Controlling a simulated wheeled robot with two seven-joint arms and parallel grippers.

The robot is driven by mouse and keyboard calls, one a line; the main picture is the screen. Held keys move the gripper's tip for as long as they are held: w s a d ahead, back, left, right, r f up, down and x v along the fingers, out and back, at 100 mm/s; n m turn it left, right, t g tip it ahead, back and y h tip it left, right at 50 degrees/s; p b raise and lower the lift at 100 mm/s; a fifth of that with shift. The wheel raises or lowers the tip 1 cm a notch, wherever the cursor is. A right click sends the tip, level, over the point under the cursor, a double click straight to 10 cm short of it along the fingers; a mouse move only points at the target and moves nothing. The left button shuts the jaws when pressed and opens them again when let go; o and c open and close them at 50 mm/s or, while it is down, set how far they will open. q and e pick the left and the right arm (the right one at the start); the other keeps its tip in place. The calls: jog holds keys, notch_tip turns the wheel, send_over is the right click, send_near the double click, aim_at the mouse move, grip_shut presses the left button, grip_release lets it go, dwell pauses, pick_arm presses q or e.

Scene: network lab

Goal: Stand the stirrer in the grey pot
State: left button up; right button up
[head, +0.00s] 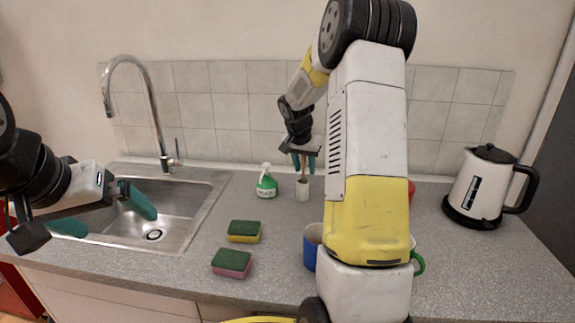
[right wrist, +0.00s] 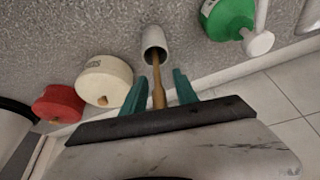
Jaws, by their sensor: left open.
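The light grey pot (head: 302,192) stands upright on the counter near the back wall; it also shows in the right wrist view (right wrist: 153,40). The wooden stirrer (right wrist: 158,88) has its far end in the pot's mouth. Its other end runs back between the fingers of my right gripper (right wrist: 158,82). Those green fingers stand apart, with a gap on each side of the stirrer. In the head view the right gripper (head: 304,164) is just above the pot. My left gripper (head: 116,220) is open and empty over the sink.
A green spray bottle (head: 266,184) stands close left of the pot. Two sponges (head: 244,231) (head: 231,264) lie on the counter. A blue mug (head: 310,248) is partly hidden by my right arm. A kettle (head: 482,188) stands right. Red (right wrist: 58,104) and cream (right wrist: 107,80) containers are near the pot.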

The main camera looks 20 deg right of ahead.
jog(key=shift+r, duration=0.1)
jog(key=v, duration=1.2)
jog(key=s+a+r+n+t+y, duration=0.1)
jog(key=s+a+n, duration=0.1)
jog(key=s+a, duration=0.3)
jog(key=s+a+r+n+y, duration=0.1)
jog(key=s+a+n+y, duration=0.1)
jog(key=s, duration=1.2)
jog(key=s+a+n+t+y, duration=0.1)
jog(key=s+a+n+y, duration=0.1)
jog(key=s+a+n, duration=0.2)
jog(key=s+a, duration=0.3)
jog(key=s, duration=0.2)
jog(key=shift+s+a+r+t, duration=0.2)
jog(key=shift+a+r+t, duration=0.1)
jog(key=shift+r, duration=0.1)
